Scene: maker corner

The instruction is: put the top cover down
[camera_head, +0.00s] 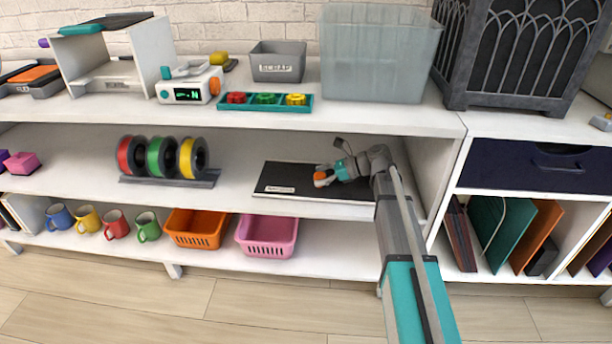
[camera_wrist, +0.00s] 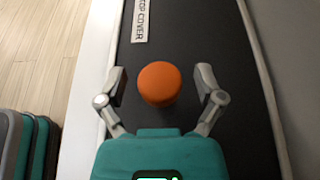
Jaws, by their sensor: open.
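The top cover (camera_head: 285,178) is a flat dark panel with a pale edge and a white label, lying on the middle shelf at the right. In the wrist view the cover (camera_wrist: 200,35) fills the middle, and its label (camera_wrist: 141,20) reads "TOP COVER". An orange round knob (camera_wrist: 159,83) stands on it; the knob also shows in the head view (camera_head: 321,178). My gripper (camera_wrist: 160,86) is open, with one finger on each side of the knob and a visible gap to both. In the head view my gripper (camera_head: 326,175) is low over the cover.
The middle shelf (camera_head: 235,165) is clear between the cover and the rack of coloured spools (camera_head: 160,157). The upper shelf (camera_head: 370,115) is above my arm. Orange (camera_head: 197,228) and pink (camera_head: 267,236) baskets stand on the shelf below.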

